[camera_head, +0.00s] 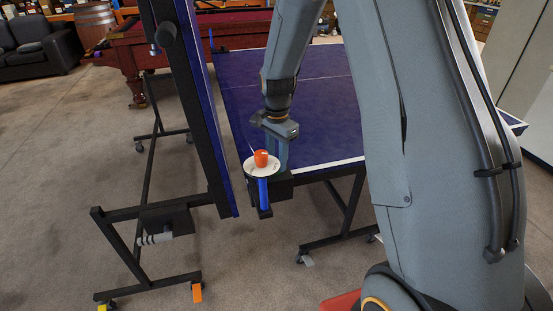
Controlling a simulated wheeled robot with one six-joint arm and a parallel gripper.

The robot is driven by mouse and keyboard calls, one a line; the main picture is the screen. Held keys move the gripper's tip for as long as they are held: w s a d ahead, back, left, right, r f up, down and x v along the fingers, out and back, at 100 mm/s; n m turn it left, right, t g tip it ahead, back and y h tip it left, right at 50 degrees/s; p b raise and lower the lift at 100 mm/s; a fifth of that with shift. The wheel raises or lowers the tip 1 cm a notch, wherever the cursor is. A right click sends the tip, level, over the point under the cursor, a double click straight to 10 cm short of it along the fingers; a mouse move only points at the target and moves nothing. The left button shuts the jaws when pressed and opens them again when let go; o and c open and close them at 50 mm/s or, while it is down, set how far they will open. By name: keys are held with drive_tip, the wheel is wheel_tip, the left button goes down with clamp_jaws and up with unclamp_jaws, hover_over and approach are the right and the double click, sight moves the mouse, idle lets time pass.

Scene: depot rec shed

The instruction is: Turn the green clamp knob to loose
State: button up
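I cannot make out a green clamp knob in this view. A white round disc (262,170) with an orange cap (261,158) on top sits above a blue upright piece (264,192) at the near corner of the blue table-tennis table (310,105). A black block (283,187) is just behind it at the table edge. My gripper (277,166) points down over this corner, behind the disc and cap. Its fingertips are partly hidden, so I cannot tell whether it is open, shut or touching anything.
A red pool table (130,45) and a black sofa (36,48) stand behind. Carpet at left is clear.

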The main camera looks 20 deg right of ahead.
drive_tip(key=shift+n, duration=0.3)
drive_tip(key=n+p, duration=0.1)
drive_tip(key=n, duration=0.1)
drive_tip(key=shift+n, duration=0.3)
drive_tip(key=n+p, duration=0.1)
drive_tip(key=n, duration=0.2)
drive_tip(key=shift+r+n, duration=0.1)
drive_tip(key=shift+n, duration=0.2)
drive_tip(key=n+p, duration=0.1)
drive_tip(key=n, duration=0.5)
drive_tip(key=shift+p, duration=0.35)
drive_tip(key=n, duration=0.4)
drive_tip(key=shift+n+p, duration=0.3)
drive_tip(key=shift+n, duration=2)
drive_tip(key=o, duration=1)
drive_tip(key=shift+o, duration=0.2)
